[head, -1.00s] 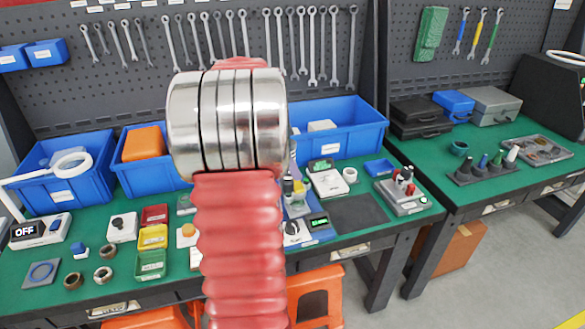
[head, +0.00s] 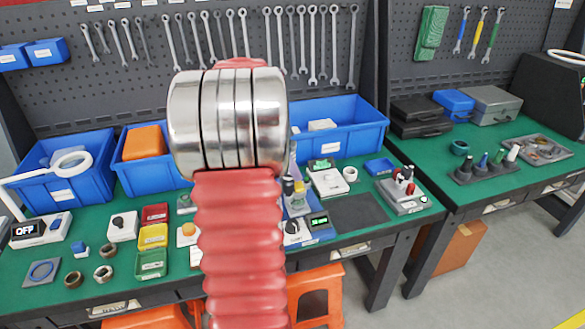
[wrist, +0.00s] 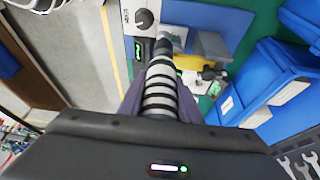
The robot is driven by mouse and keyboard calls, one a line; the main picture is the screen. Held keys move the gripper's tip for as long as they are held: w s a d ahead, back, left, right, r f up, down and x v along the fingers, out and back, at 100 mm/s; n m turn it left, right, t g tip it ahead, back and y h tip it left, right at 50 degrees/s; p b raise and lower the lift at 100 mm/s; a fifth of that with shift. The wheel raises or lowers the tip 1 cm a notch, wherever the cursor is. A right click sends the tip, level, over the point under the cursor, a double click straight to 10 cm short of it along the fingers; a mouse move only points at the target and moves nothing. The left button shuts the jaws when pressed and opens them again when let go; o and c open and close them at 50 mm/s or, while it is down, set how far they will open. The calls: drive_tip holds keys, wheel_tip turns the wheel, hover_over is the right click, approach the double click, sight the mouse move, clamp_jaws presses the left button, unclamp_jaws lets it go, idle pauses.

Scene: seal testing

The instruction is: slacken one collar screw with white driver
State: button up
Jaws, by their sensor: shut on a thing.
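In the wrist view my gripper (wrist: 158,108) is shut on a banded white-and-dark cylindrical tool, which looks like the white driver (wrist: 160,88). I cannot tell whether the driver's tip touches anything. The collar and its screws cannot be made out clearly. In the head view my own arm hides the gripper and much of the fixture (head: 297,205).
A white box with a black knob (wrist: 143,18) and a green display is close by the held tool. Blue bins (head: 345,128) stand behind on the green bench. A tool rack (head: 483,170) is on the right bench, and red-and-black tools (head: 404,185) stand nearer.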

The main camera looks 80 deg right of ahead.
drive_tip(key=shift+f, duration=0.75)
idle(1.4)
drive_tip(key=shift+r, duration=0.15)
idle(0.7)
drive_tip(key=shift+r, duration=1.05)
drive_tip(key=shift+r, duration=0.15)
drive_tip(key=shift+r, duration=2.4)
